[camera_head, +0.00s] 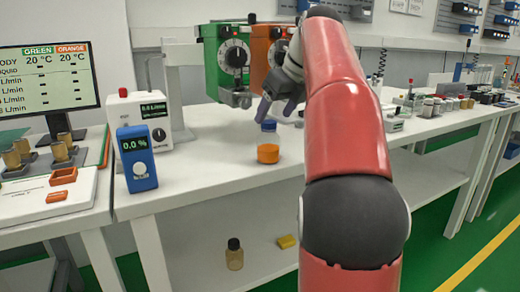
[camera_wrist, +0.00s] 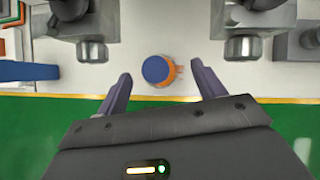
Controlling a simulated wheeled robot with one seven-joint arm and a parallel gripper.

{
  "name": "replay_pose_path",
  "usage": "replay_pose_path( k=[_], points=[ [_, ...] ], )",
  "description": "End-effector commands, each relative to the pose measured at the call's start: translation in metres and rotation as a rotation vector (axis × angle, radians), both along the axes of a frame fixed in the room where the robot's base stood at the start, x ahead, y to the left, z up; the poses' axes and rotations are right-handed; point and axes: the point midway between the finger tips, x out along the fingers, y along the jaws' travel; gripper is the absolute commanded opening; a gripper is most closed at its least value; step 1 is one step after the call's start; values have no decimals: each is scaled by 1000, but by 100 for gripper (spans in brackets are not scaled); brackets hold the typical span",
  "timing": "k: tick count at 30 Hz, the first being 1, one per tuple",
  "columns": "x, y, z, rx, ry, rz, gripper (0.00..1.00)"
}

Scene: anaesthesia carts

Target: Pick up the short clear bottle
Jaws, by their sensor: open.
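What looks like the short clear bottle stands upright on the white cart top in the head view, with a blue cap and orange contents (camera_head: 268,153); its see-through middle is hard to make out. In the wrist view its blue cap (camera_wrist: 156,69) lies between my fingertips in the picture, with orange showing at its edge. My gripper (camera_head: 277,108) is open and empty, pointing down just above the cap in the head view. In the wrist view both fingers of my gripper (camera_wrist: 161,72) are spread apart, with no visible contact.
Green (camera_head: 229,55) and orange (camera_head: 266,50) vaporizers stand behind the bottle. A blue meter (camera_head: 137,158) and a white flow device (camera_head: 139,115) stand left. The cart top around the bottle is clear.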

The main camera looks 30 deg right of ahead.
Motion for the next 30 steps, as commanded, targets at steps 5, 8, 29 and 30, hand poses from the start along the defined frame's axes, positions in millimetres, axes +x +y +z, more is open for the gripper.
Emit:
replay_pose_path(
  k=[5, 8, 29, 30],
  points=[
    [7, 5, -16, -2, 1, 3, 69],
    [12, 10, -29, -1, 0, 3, 69],
    [26, 15, -51, -3, -2, 1, 33],
    [26, 15, -51, -3, -2, 1, 28]
  ],
)
